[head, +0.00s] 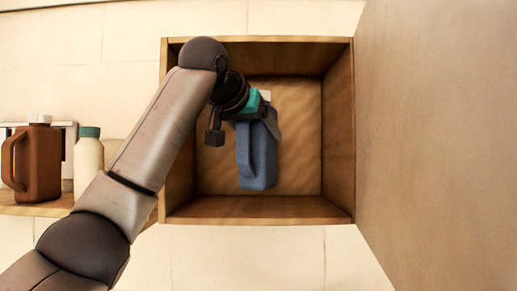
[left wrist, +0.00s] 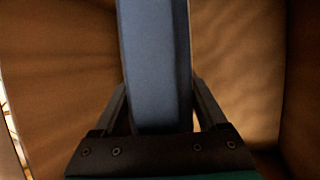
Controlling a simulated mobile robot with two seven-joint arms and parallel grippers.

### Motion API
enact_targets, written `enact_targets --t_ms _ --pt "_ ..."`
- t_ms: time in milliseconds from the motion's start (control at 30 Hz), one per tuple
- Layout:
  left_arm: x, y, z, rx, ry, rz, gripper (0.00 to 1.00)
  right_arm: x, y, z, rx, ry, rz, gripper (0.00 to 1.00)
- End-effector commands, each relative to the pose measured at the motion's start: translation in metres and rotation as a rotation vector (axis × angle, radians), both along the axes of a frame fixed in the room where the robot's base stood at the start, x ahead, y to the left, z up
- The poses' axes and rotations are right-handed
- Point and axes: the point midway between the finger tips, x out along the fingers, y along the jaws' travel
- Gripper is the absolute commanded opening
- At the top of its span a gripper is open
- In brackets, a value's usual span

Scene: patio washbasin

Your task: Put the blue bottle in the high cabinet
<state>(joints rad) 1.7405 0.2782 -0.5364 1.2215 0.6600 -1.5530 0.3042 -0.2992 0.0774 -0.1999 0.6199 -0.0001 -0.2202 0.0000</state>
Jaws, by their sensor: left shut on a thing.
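The blue bottle (head: 258,158) is inside the open wooden cabinet (head: 255,208) in the head view, hanging upright in front of the back panel. My left gripper (head: 262,115) reaches into the cabinet from the upper left and is shut on the bottle near its top. In the left wrist view the bottle (left wrist: 155,65) stands between the two fingers (left wrist: 160,112). Whether the bottle's base touches the cabinet floor I cannot tell. My right gripper is in neither view.
The cabinet door (head: 440,120) stands open at the right. At the left, a wooden shelf (head: 60,207) holds a brown jug (head: 40,165) and a white bottle with a green cap (head: 88,160). There is free room inside the cabinet to the right of the bottle.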

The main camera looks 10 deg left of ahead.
Motion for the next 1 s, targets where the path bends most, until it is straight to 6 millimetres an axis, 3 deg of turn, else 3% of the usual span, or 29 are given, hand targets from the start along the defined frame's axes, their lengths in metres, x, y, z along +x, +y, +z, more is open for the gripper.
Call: enact_targets --t_ms 133,367,900,933,1000 --pt "-0.001 0.000 -0.003 -0.002 -0.010 -0.001 0.00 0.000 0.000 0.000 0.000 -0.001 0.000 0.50" --pt "-0.001 0.000 -0.028 -0.001 -0.008 -0.001 0.00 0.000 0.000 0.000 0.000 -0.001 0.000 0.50" --pt "0.002 0.000 -0.037 -0.003 -0.010 -0.002 0.00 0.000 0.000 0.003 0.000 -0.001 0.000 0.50" --pt "0.003 0.000 -0.041 0.000 0.000 -0.001 0.77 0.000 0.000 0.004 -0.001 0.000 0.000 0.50" --pt "0.003 0.000 -0.040 0.000 0.000 -0.001 0.85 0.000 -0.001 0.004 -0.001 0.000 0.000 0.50"
